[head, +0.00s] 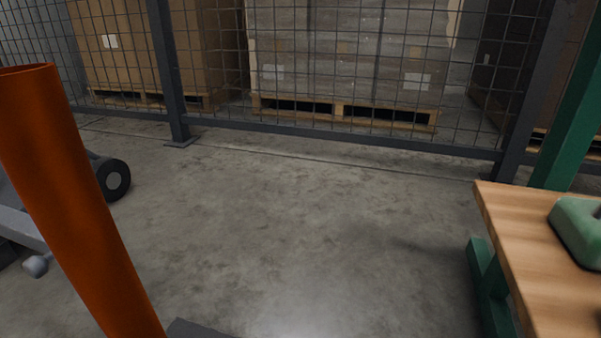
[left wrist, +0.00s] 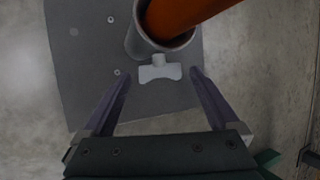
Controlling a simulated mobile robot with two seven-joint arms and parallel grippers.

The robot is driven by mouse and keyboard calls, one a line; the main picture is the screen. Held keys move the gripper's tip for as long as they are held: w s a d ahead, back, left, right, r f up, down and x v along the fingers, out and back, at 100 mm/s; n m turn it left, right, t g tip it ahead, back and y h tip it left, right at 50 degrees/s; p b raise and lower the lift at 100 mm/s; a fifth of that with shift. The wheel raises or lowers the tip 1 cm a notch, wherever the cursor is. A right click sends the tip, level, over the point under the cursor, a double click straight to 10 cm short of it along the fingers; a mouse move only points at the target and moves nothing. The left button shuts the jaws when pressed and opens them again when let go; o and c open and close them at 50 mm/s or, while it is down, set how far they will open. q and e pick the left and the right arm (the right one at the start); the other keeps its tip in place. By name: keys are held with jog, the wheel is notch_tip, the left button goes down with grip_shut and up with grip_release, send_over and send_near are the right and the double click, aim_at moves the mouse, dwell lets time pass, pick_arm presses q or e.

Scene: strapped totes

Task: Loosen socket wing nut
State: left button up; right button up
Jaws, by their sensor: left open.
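The grey wing nut (left wrist: 160,70) shows in the left wrist view, on the near side of a grey round socket (left wrist: 137,44). An orange post (left wrist: 185,15) stands in the socket. In the head view the orange post (head: 70,200) rises tilted at the left, and its socket is out of that picture. My left gripper (left wrist: 160,75) is open, with one finger on each side of the wing nut and gaps between. I cannot tell its exact distance from the nut. My right gripper is in neither view.
The socket stands on a dark grey base plate (left wrist: 85,50) on the concrete floor (head: 300,230). A wooden-topped bench (head: 510,240) with a green frame stands at the right, a green object (head: 578,230) on it. A mesh fence (head: 340,125) crosses the back. The middle floor is clear.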

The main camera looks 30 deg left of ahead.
pick_arm(q)
jog(key=shift+d, duration=0.1)
jog(key=shift+c, duration=1)
jog(key=c, duration=1.2)
